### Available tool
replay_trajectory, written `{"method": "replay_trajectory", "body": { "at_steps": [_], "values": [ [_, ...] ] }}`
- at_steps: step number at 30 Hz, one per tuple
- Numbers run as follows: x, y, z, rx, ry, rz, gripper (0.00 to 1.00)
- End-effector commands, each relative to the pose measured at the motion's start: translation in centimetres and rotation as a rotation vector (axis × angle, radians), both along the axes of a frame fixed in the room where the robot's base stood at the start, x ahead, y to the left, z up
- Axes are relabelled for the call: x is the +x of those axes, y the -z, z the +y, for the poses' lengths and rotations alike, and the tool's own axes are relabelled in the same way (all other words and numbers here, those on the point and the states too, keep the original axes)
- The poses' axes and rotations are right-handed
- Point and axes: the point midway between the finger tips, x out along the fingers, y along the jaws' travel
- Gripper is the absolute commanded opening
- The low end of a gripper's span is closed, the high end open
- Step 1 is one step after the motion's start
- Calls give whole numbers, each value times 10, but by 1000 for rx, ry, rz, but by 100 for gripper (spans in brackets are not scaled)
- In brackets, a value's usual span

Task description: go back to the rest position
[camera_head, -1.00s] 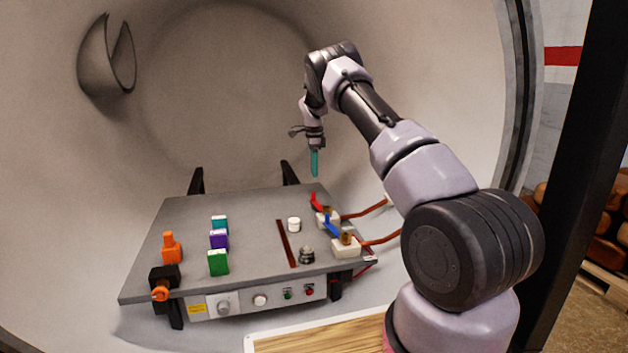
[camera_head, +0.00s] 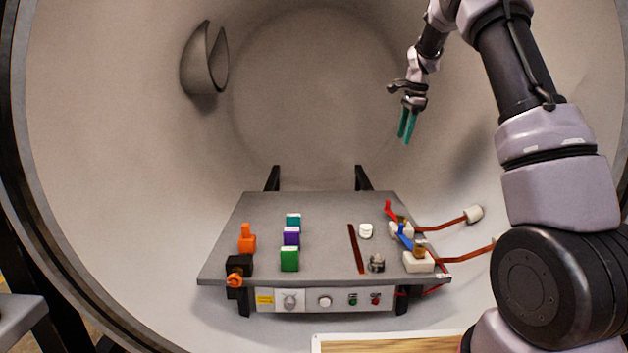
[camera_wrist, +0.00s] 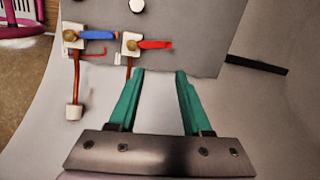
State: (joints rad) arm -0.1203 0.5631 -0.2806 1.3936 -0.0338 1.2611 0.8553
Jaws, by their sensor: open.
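My gripper (camera_head: 407,125) has green fingers and hangs in the air inside the furnace chamber, above and behind the right side of the grey table. In the wrist view the gripper (camera_wrist: 160,80) is open, with nothing between its two fingers. Past the fingertips, the wrist view shows the grey table top (camera_wrist: 200,35) with the red-handled valve (camera_wrist: 150,44) and the blue-handled valve (camera_wrist: 92,36). The gripper touches none of them.
The table (camera_head: 325,210) holds teal (camera_head: 293,220), purple (camera_head: 291,236) and green (camera_head: 289,260) blocks, an orange piece (camera_head: 247,239) and a white cylinder (camera_head: 366,230). Copper pipes (camera_head: 445,226) run off its right edge. A curved metal piece (camera_head: 203,65) is on the chamber wall.

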Motion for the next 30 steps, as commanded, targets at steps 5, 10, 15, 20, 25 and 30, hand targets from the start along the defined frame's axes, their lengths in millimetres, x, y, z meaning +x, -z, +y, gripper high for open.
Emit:
{"method": "replay_trajectory", "body": {
  "at_steps": [5,10,15,20,25,30],
  "values": [
    [-50,-55,3,13,-121,-82,49],
    [-102,-95,9,8,-244,-159,49],
    [-158,-124,16,-13,-373,-238,49],
    [-213,-141,24,-49,-495,-312,49],
    [-272,-149,33,-103,-626,-387,49],
    [-329,-146,41,-176,-755,-457,49]
  ]
}}
